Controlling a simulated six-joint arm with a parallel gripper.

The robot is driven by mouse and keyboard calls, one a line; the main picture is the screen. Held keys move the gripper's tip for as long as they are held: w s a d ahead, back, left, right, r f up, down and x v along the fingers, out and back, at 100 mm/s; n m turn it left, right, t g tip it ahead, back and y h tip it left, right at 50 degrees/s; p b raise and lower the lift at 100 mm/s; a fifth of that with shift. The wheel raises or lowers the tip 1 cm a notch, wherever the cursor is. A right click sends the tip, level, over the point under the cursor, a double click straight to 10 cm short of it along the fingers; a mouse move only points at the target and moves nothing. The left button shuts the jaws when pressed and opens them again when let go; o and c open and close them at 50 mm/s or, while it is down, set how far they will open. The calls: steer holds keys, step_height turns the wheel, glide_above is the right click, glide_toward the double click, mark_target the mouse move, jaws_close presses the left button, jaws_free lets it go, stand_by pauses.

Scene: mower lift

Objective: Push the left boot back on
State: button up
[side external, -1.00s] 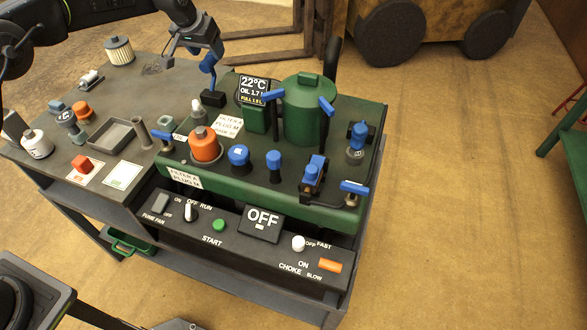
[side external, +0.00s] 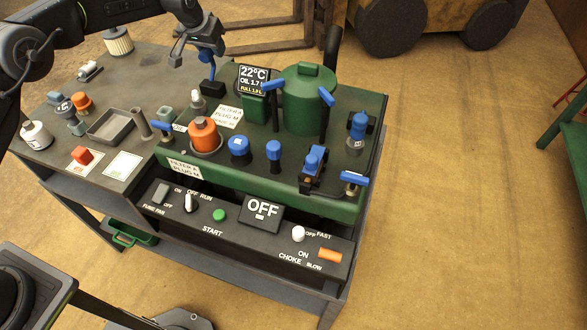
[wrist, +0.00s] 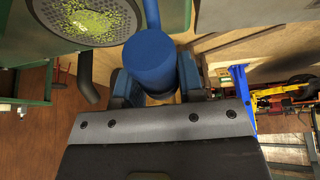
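The left boot (side external: 206,56) is a blue cap on a blue lead, raised above a black block (side external: 212,87) at the deck's back left. The bare plug (side external: 195,97), with a white tip, stands just left of that block. My gripper (side external: 200,46) is at the boot, its fingers spread apart. In the wrist view the boot (wrist: 150,58) is a large blue cylinder between the two fingers of my gripper (wrist: 160,85). I cannot tell whether a finger touches it. The other blue boot (side external: 358,127) sits on its grey plug at the right.
A green canister (side external: 304,100), a display box (side external: 253,78) and several blue handles stand to the right. An orange filter (side external: 203,134) is in front of the bare plug. A grey tray (side external: 111,126) and loose parts lie on the left bench.

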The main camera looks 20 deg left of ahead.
steer(key=shift+c, duration=0.6)
steer(key=shift+s+r, duration=0.1)
